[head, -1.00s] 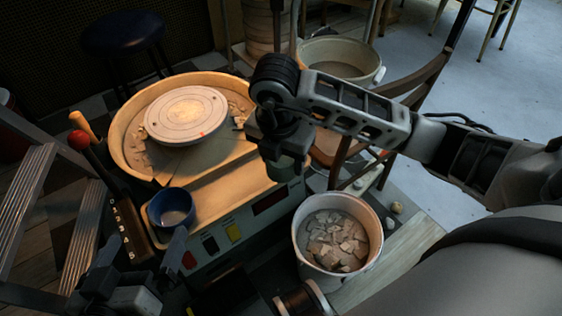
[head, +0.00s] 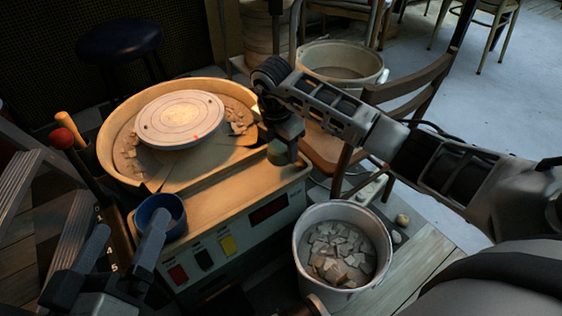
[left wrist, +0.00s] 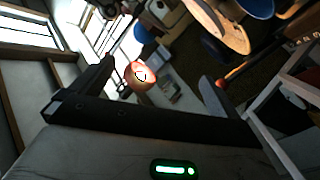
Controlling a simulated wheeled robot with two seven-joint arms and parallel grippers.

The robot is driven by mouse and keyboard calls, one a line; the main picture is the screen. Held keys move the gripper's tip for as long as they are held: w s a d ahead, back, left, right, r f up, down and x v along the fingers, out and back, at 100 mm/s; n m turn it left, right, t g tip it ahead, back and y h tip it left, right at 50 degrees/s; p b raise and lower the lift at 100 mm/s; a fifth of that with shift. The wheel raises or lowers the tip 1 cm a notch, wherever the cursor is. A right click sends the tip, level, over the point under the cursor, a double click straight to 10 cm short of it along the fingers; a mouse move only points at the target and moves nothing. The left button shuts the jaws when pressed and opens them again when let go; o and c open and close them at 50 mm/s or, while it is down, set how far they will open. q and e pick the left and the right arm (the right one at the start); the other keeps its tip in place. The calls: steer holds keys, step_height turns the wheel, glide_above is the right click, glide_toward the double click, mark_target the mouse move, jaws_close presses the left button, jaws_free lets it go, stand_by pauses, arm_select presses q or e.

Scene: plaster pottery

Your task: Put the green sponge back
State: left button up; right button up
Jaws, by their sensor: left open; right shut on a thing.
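The green sponge (head: 278,153) is a small dull-green block in the head view, at the right rear corner of the wheel machine's deck (head: 225,195). My right gripper (head: 281,145) is over it, shut on it and pointing down. Most of the sponge is hidden by the gripper, and I cannot tell whether it touches the deck. My left gripper (head: 122,243) is open and empty at the lower left, near the blue bowl (head: 172,222). Its fingers also show in the left wrist view (left wrist: 158,90).
The round wheel head (head: 180,118) sits in a splash pan (head: 108,150) with clay scraps. A white bucket (head: 302,262) of broken shards stands in front right. A wooden chair (head: 410,92) and another bucket (head: 345,78) are behind. A red-knobbed lever (head: 62,139) stands left.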

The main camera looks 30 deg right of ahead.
mark_target(281, 155)
steer(key=shift+w+f, duration=0.25)
steer(key=shift+f, duration=0.05)
steer(key=f, duration=0.1)
steer(key=f+b, duration=0.1)
steer(key=f, duration=0.1)
steer(key=shift+w+d+f+b, duration=0.15)
steer(key=shift+w+d+b, duration=0.05)
steer(key=shift+b, duration=0.1)
arm_select(q)
steer(key=r, duration=0.1)
steer(key=w+r+m+t, duration=0.1)
steer(key=r+m+t, duration=0.1)
steer(key=shift+w+a+h, duration=0.3)
arm_select(e)
steer(key=shift+f, duration=0.1)
steer(key=shift+f, duration=0.15)
steer(key=o, duration=0.9)
arm_select(q)
steer(key=shift+r, duration=0.1)
